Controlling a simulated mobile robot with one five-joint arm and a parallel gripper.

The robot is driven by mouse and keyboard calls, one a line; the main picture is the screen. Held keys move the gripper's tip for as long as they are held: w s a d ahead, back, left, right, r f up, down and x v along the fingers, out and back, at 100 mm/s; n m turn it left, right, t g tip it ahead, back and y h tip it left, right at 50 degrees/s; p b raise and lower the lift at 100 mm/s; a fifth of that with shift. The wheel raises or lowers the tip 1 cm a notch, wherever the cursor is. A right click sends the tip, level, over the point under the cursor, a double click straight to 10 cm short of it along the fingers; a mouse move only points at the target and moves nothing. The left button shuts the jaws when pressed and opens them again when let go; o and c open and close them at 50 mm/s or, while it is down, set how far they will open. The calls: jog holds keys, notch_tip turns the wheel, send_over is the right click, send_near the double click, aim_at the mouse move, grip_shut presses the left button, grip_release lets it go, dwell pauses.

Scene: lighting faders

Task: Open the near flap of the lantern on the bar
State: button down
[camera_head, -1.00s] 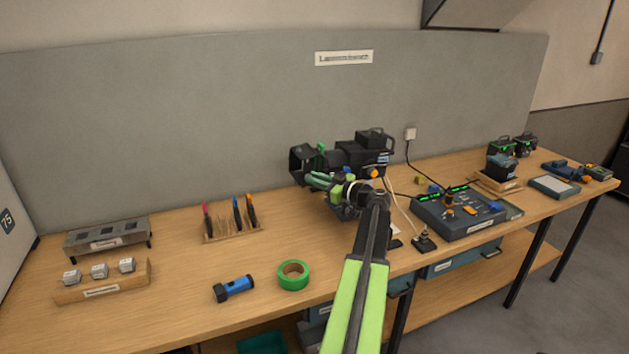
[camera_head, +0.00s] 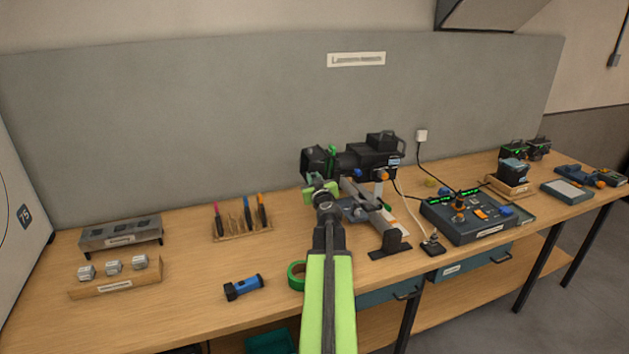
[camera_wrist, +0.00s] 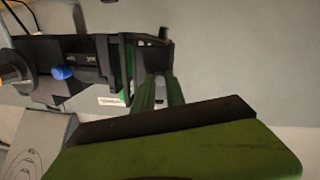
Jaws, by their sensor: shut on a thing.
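The black lantern (camera_head: 372,160) is mounted above the bench towards the back, with its flaps at its left end. The near flap (camera_head: 315,164) is a dark plate at that end. In the wrist view, the lantern body (camera_wrist: 70,62) is at the left and the flap (camera_wrist: 155,56) is right of its green-edged front. My gripper (camera_head: 322,188) is in front of and below the lantern's left end. Its green fingers (camera_wrist: 158,92) are shut on the near flap's edge. The fingertips partly hide the flap, so its exact angle is hard to tell.
A control desk with faders (camera_head: 478,217) stands right of the lantern, with cables running nearby. A green tape roll (camera_head: 295,275) is partly behind my arm. A blue torch (camera_head: 244,287) and a pen rack (camera_head: 241,222) are to the left. A grey backboard (camera_head: 180,130) rises behind.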

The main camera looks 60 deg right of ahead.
jog(key=shift+w+m+g+h, duration=0.2)
jog(key=shift+m+g+h, duration=0.1)
jog(key=shift+g, duration=0.1)
dwell(0.3)
jog(key=c, duration=1.4)
grip_release()
jog(key=shift+o, duration=0.2)
jog(key=shift+a, duration=0.1)
